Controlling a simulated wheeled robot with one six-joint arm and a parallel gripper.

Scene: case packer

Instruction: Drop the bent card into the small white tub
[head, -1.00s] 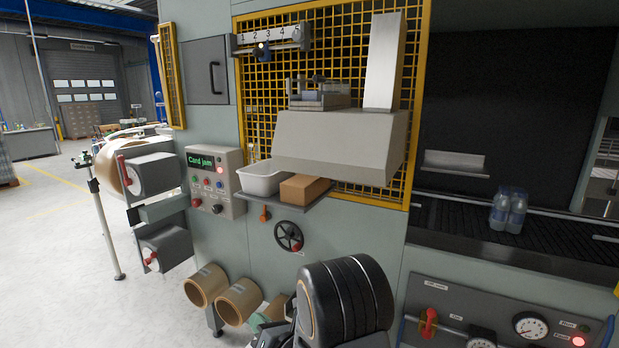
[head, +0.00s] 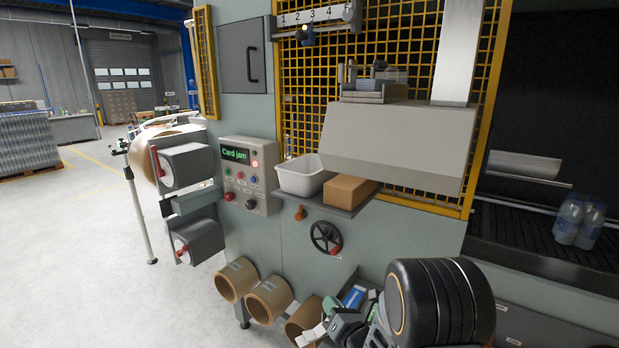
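The small white tub (head: 300,180) stands on the left of a small grey shelf on the machine front, open at the top. My gripper (head: 328,329) is low at the bottom edge, below the shelf and in front of the cardboard rolls. My dark arm hides part of it, and its fingers are too small and cluttered to read. A pale piece (head: 311,334) shows at its left end; I cannot tell whether it is a finger or a card. I cannot make out the bent card for sure.
A brown box (head: 350,190) sits beside the tub on the shelf. A sloped grey housing (head: 395,145) overhangs at the right. The panel (head: 247,170) reads "Card jam". A handwheel (head: 326,237) and cardboard rolls (head: 268,300) are below. Floor at left is clear.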

